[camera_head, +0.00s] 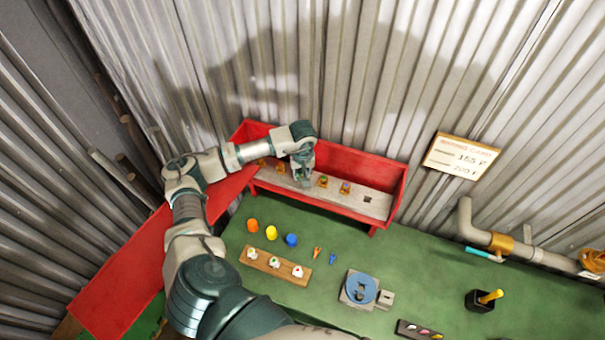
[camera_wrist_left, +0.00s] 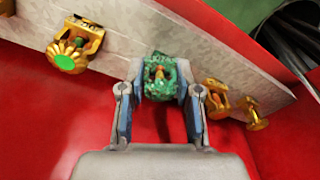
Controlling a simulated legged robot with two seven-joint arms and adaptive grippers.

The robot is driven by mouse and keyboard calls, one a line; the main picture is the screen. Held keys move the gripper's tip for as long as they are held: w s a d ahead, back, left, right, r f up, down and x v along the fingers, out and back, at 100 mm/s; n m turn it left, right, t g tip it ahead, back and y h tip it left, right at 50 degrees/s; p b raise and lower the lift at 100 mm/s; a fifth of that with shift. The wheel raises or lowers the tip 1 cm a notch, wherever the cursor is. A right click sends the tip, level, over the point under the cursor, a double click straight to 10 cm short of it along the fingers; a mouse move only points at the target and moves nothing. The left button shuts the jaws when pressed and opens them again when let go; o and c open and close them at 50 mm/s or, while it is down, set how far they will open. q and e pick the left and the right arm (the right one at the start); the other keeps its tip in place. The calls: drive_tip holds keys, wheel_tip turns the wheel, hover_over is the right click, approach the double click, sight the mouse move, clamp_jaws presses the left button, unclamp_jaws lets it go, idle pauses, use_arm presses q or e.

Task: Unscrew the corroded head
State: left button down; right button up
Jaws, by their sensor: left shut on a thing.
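The corroded head (camera_wrist_left: 160,76) is green and crusted, mounted on a grey metal bar (camera_wrist_left: 205,55) in the left wrist view. My left gripper (camera_wrist_left: 161,92) has one finger on each side of it and is shut on it. In the head view my left gripper (camera_head: 304,178) reaches down to the same bar inside a red trough (camera_head: 385,172), and hides the corroded head there. Beside it in the wrist view are a brass head with a green centre (camera_wrist_left: 75,47) at left and smaller brass heads (camera_wrist_left: 216,98) at right. My right gripper is not in view.
A green bench holds orange, yellow and blue caps (camera_head: 271,232), a wooden rack (camera_head: 262,268) with several white-based heads, and a blue round device (camera_head: 360,289). A black holder (camera_head: 480,301) stands at right. Pipes (camera_head: 478,235) run along the corrugated wall. The red trough walls surround my gripper.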

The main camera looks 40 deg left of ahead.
use_arm(q)
drive_tip(key=shift+a+f, duration=0.1)
drive_tip(key=shift+a, duration=0.05)
drive_tip(key=shift+n, duration=0.6)
drive_tip(key=n, duration=0.4)
drive_tip(key=shift+g, duration=0.3)
drive_tip(key=shift+s+n, duration=0.1)
drive_tip(key=shift+n, duration=0.4)
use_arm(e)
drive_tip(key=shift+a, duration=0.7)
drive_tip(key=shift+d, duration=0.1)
use_arm(q)
drive_tip(key=n, duration=0.5)
drive_tip(key=shift+n+g, duration=0.4)
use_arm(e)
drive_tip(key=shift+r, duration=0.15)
